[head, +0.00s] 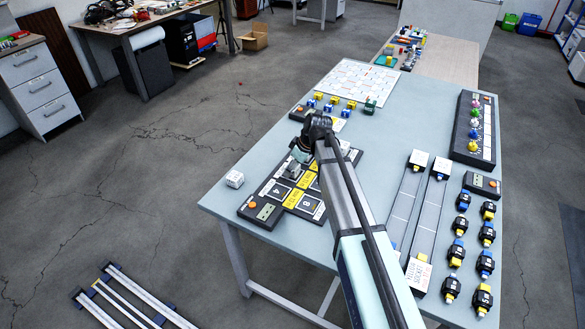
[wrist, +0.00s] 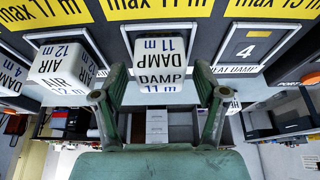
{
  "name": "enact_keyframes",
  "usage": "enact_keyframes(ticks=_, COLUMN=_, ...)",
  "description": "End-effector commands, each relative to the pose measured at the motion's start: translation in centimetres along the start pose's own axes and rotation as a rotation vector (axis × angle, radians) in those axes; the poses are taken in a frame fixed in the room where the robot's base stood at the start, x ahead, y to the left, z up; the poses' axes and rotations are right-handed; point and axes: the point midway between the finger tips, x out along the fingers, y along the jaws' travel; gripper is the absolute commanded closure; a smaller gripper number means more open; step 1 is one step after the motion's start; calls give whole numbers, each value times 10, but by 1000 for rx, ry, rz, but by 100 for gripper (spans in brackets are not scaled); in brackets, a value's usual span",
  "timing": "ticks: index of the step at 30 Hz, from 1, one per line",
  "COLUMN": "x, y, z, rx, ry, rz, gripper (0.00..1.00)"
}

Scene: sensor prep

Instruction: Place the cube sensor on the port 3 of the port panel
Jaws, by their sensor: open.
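The dark port panel (head: 277,190) with numbered squares and yellow strips lies near the table's left edge. My gripper (wrist: 158,95) is open above it. In the wrist view a white cube sensor marked DAMP 11 m (wrist: 160,65) stands between and just beyond my fingertips, at a framed port. Contact with the fingers cannot be told. A second cube marked AIR 12 m (wrist: 68,65) stands to its left. The port marked 4 (wrist: 250,48), to its right, is empty. The number 3 is not readable. My arm hides part of the panel in the head view.
Another white cube (head: 234,179) stands on the table left of the panel. Several small coloured parts (head: 330,101) stand behind the panel. Two rail units (head: 420,200) and several black connectors (head: 463,201) are on the right. The table's left edge (head: 205,203) is close to the panel.

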Motion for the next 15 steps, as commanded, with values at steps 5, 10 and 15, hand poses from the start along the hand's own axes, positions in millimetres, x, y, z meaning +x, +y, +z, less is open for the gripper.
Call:
enact_keyframes(ticks=5, x=-26, y=0, z=1, rx=0, ry=1, rz=2, gripper=28)
enact_keyframes(ticks=10, x=-59, y=0, z=1, rx=0, ry=2, rz=3, gripper=28)
enact_keyframes(ticks=15, x=-86, y=0, z=1, rx=0, ry=0, rz=1, gripper=28)
